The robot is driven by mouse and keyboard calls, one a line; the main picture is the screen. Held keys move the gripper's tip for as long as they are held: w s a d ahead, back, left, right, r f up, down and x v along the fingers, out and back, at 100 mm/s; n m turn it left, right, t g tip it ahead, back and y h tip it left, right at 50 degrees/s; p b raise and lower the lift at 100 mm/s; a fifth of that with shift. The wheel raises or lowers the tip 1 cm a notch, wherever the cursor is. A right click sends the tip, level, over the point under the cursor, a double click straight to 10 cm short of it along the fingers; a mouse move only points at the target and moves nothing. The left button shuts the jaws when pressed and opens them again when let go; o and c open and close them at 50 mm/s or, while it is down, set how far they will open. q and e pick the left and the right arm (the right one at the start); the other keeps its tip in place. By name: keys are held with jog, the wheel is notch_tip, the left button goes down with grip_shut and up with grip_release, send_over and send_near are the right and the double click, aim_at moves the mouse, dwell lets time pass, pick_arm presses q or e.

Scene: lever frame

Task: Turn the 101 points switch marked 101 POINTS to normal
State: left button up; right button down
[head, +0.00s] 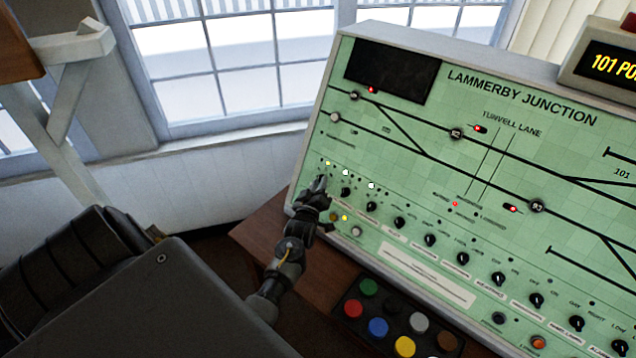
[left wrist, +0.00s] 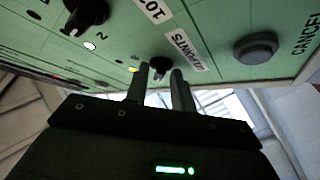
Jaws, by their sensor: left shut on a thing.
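A sloping green control panel (head: 420,180) fills the right of the head view. My left gripper (head: 319,188) reaches the panel's lower left corner. In the left wrist view my left gripper (left wrist: 159,76) has its two dark fingers on either side of a small black rotary switch (left wrist: 160,64) and is shut on it. The label (left wrist: 185,48) beside this switch reads POINTS; its number is too small to read for certain. The gripper hides most of this switch in the head view. My right gripper is in neither view.
Another black rotary switch (left wrist: 86,14) sits close by, with a lit lamp (left wrist: 90,46) near it. A grey push button (left wrist: 256,48) is on the other side, near the CANCEL lettering. A box of coloured buttons (head: 400,318) stands below the panel. Windows (head: 240,60) are behind.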

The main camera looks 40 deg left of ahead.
pick_arm(q)
jog(key=shift+r+n, duration=0.15)
jog(key=shift+n, duration=0.15)
jog(key=o, duration=0.7)
jog(key=shift+w, duration=0.1)
jog(key=shift+s+d+f, duration=0.15)
jog(key=shift+s+f, duration=0.05)
jog(key=shift+s, duration=0.15)
jog(key=shift+b+v, duration=1.3)
jog(key=shift+v, duration=3.75)
jog(key=shift+w+d+r, duration=0.1)
jog(key=shift+r, duration=0.1)
